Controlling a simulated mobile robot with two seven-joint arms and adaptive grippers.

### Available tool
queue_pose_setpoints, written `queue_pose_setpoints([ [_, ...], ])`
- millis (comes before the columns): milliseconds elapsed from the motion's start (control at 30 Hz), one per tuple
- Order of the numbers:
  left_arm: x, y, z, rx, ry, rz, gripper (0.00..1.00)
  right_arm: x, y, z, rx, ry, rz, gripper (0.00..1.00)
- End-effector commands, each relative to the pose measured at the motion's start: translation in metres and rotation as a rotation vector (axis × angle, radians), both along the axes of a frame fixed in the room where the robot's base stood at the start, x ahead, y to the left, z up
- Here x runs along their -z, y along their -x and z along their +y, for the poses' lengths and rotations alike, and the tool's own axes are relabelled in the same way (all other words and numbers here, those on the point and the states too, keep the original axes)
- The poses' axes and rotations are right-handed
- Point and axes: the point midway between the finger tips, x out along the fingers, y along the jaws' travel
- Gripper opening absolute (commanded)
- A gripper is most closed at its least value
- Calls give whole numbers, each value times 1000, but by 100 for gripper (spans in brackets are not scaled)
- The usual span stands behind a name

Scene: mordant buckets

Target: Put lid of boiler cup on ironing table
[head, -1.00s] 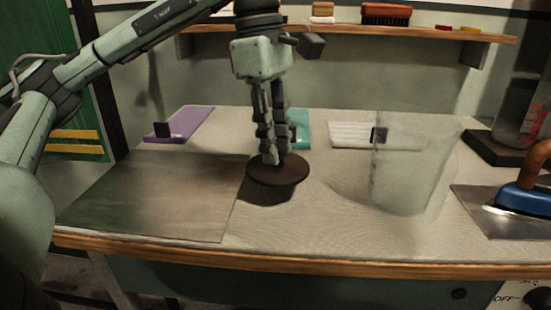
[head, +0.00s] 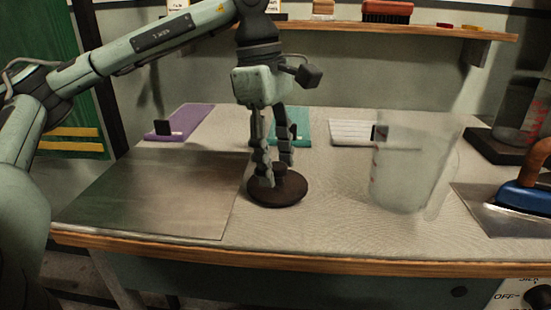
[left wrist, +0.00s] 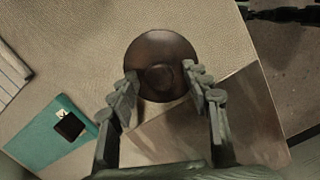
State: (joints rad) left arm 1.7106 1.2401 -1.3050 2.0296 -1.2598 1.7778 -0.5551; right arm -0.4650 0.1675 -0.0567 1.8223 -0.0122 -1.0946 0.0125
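The lid (head: 288,195), a dark brown disc with a raised knob, lies flat on the table top (head: 330,225) beside the metal sheet. My left gripper (head: 275,171) points down over it, open, its fingers on either side of the knob. The left wrist view also shows the lid (left wrist: 160,52) just beyond my spread fingers (left wrist: 160,84), with the knob between and apart from them. A clear jug with red marks (head: 405,165) stands open on the table to the right. My right gripper is out of view.
The metal sheet (head: 150,200) covers the left front. Purple (head: 190,120), teal (head: 299,125) and white (head: 350,132) flat items lie at the back. A blue iron (head: 525,198) and a clear vessel (head: 525,110) on a dark base (head: 490,147) stand at the right.

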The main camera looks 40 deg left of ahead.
Motion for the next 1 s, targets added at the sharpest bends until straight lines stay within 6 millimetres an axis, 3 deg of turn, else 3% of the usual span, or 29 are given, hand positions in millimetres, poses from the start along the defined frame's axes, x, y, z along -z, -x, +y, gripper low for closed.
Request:
queue_pose_setpoints([
  [267,-3,0,0,0,0,0,48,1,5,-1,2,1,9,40],
  [367,-11,-1,1,0,2,-3,48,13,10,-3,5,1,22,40],
  [767,-101,2,14,2,1,-2,48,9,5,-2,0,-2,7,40],
  [833,-107,2,15,2,0,-2,48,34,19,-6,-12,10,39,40],
  [1000,-118,2,17,1,0,0,48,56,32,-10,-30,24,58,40],
])
